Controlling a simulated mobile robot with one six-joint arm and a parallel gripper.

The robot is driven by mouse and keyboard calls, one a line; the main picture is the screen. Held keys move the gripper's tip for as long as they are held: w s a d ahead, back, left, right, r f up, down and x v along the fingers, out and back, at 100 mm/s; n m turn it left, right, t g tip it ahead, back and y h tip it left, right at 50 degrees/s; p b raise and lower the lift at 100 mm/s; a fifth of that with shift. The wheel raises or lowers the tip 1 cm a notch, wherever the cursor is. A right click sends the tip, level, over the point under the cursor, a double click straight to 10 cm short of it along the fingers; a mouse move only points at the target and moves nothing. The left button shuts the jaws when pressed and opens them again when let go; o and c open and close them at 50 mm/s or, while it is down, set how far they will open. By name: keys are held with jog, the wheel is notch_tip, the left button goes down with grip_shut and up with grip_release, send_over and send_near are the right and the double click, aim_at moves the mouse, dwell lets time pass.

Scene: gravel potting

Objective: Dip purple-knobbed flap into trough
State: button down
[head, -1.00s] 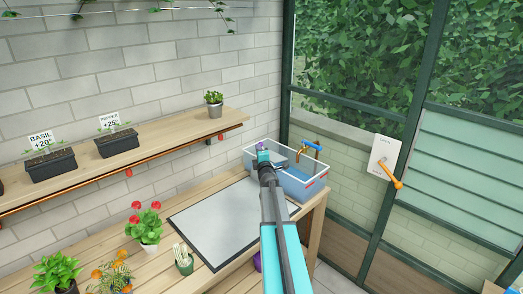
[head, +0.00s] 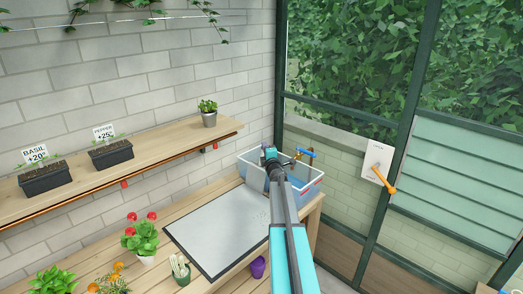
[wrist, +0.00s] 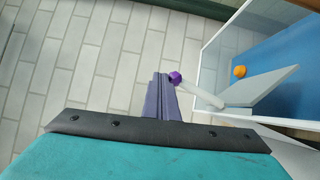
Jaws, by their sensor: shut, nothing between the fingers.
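The trough (head: 311,188) is a pale-rimmed tub with blue water at the far end of the bench. It also shows at the right of the wrist view (wrist: 213,47). The flap (wrist: 262,88) is a pale plate over the trough, with a light rod ending in a purple knob (wrist: 175,77). My gripper (head: 270,153) is over the trough's left part in the head view and hides the flap there. In the wrist view its narrow purple-grey fingers (wrist: 162,80) are shut and empty. The knob is right beside their tips; I cannot tell if they touch.
An orange ball (wrist: 239,71) shows near the flap. A brass tap with a blue handle (head: 304,153) is behind the trough. A grey mat (head: 220,230) lies clear on the bench. A purple pot (head: 258,267) and flowers (head: 142,238) stand nearer.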

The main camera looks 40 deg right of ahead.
jog(key=shift+w+d+f, duration=0.1)
jog(key=shift+d+f, duration=0.05)
jog(key=shift+d, duration=0.75)
jog(key=s+a+r, duration=0.6)
jog(key=s, duration=0.3)
jog(key=shift+s+r, duration=0.25)
jog(key=shift+s, duration=0.05)
dwell(0.6)
jog(key=shift+s, duration=0.15)
dwell(0.5)
